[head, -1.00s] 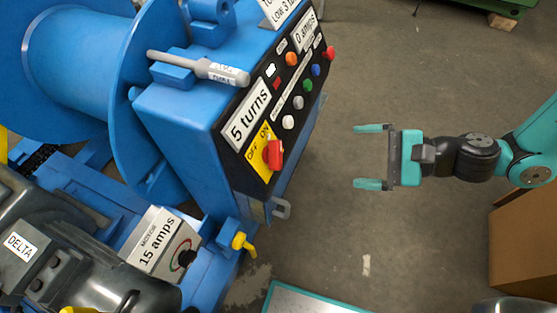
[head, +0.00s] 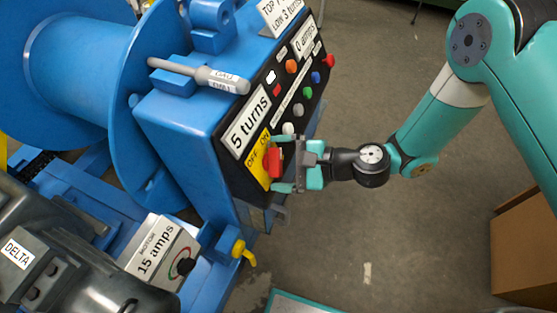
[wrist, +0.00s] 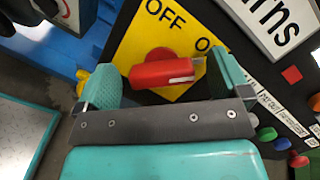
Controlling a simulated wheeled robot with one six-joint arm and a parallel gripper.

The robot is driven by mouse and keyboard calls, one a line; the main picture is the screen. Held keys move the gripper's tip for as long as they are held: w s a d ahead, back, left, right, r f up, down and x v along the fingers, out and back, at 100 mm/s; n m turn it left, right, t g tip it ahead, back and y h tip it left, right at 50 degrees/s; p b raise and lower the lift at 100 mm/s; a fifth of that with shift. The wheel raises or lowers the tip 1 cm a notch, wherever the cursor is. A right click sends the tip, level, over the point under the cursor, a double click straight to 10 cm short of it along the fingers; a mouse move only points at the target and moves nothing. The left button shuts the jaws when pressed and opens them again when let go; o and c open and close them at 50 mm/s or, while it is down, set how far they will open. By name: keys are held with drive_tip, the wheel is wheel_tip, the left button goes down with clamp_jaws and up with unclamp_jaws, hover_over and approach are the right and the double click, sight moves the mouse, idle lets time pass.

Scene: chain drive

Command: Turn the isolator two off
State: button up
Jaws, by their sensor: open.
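A red isolator handle (head: 274,163) sits on a yellow OFF/ON plate (head: 256,152) low on the blue machine's black panel. No label reading "isolator two" is legible. In the wrist view the red handle (wrist: 160,74) lies sideways, its end pointing toward the ON lettering, which a finger partly covers. My gripper (head: 277,164) is open at the panel, its fingers on either side of the handle. In the wrist view my gripper (wrist: 164,68) has the handle between its fingers, with a gap on the left; the right finger is close to the handle's end.
Coloured buttons (head: 308,91) and a "5 turns" display (head: 246,121) sit above on the panel. A yellow-handled valve (head: 240,248) and a "15 amps" motor box (head: 162,252) are below. A brown box (head: 525,240) stands right; the floor between is clear.

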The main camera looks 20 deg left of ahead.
drive_tip(key=shift+a+f, duration=0.1)
drive_tip(key=shift+a, duration=0.25)
drive_tip(key=c, duration=0.9)
drive_tip(key=shift+c, duration=0.2)
